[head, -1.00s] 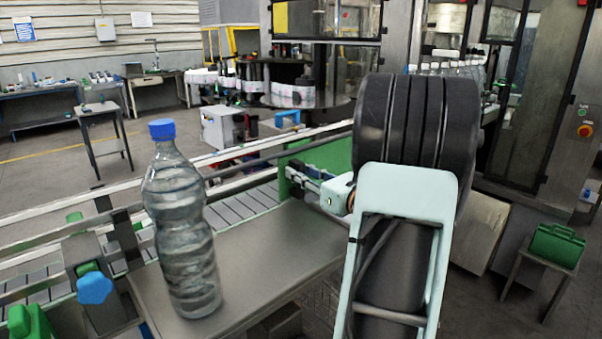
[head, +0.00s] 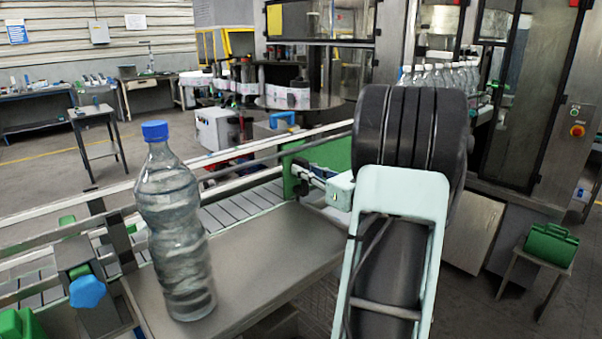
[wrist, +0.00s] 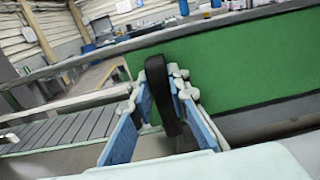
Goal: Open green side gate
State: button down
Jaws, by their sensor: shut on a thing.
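The green side gate (head: 328,157) is an upright green panel beside the conveyor in the head view, partly hidden by my arm. In the wrist view the green panel (wrist: 245,65) fills much of the right side. My gripper (wrist: 170,88) has its two blue-padded fingers around a dark upright handle (wrist: 163,100) in front of the panel's left end, and is shut on it. In the head view my gripper (head: 316,183) is at the panel's near side, and the handle is too small to make out there. I cannot tell how far the gate stands open.
A large clear bottle with a blue cap (head: 174,225) stands upright on the grey plate (head: 265,250) left of my arm. Metal rails (head: 235,155) run along the slatted conveyor (head: 235,208). A blue knob (head: 87,291) is at lower left. A green case (head: 550,245) sits on a stand at right.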

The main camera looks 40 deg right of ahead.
jog(key=c, duration=1.8)
grip_release()
jog(key=shift+c, duration=0.2)
jog(key=s, duration=1.2)
jog(key=shift+d, duration=0.4)
